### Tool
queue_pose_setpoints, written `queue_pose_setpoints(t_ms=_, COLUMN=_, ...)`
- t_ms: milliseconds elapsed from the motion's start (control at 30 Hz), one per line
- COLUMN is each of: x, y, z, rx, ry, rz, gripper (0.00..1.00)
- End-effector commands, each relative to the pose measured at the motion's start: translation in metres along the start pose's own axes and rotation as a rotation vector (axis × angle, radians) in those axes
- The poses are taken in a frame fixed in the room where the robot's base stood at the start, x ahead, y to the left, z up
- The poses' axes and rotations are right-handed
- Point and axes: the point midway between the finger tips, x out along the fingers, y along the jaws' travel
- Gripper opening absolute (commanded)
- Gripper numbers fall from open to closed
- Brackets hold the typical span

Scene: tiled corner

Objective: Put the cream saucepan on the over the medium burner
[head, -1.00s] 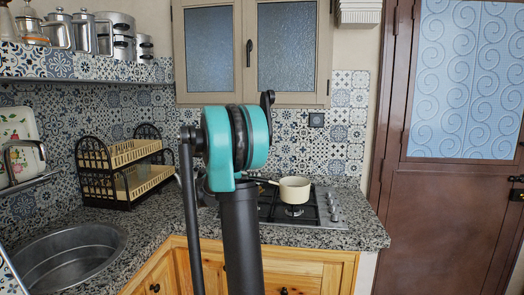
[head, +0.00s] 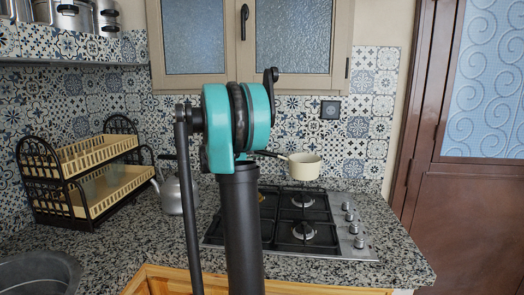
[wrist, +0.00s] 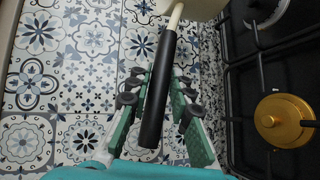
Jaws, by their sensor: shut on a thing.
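The cream saucepan (head: 304,167) is upright in the head view, in front of the tiled wall and above the rear of the hob. Clear space shows between its base and the rear right burner (head: 303,201). My gripper (wrist: 160,78) is shut on the saucepan's black handle (wrist: 157,95) in the wrist view; my arm hides it in the head view. Part of the saucepan (wrist: 190,7) shows at the wrist view's top edge. A brass-coloured burner (wrist: 284,122) lies right of the handle there. A front right burner (head: 304,231) is bare.
The black-grated gas hob (head: 342,250) has knobs (head: 353,228) along its right side. A metal kettle (head: 176,194) stands left of it, near a dish rack (head: 75,175). A sink (head: 40,275) is at front left. The tiled wall (head: 345,160) is close behind.

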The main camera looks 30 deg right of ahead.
Motion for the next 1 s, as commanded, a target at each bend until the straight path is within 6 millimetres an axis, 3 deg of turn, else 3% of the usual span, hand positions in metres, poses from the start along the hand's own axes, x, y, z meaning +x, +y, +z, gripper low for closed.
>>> queue_pose_setpoints(t_ms=233, x=0.003, y=-0.007, z=0.001, rx=-0.002, ry=-0.003, rz=0.002, gripper=0.00)
queue_pose_setpoints(t_ms=700, x=0.013, y=-0.048, z=-0.001, rx=-0.002, ry=-0.002, rz=0.002, gripper=0.00)
queue_pose_setpoints(t_ms=1000, x=0.017, y=-0.062, z=0.000, rx=-0.002, ry=-0.002, rz=0.002, gripper=0.00)
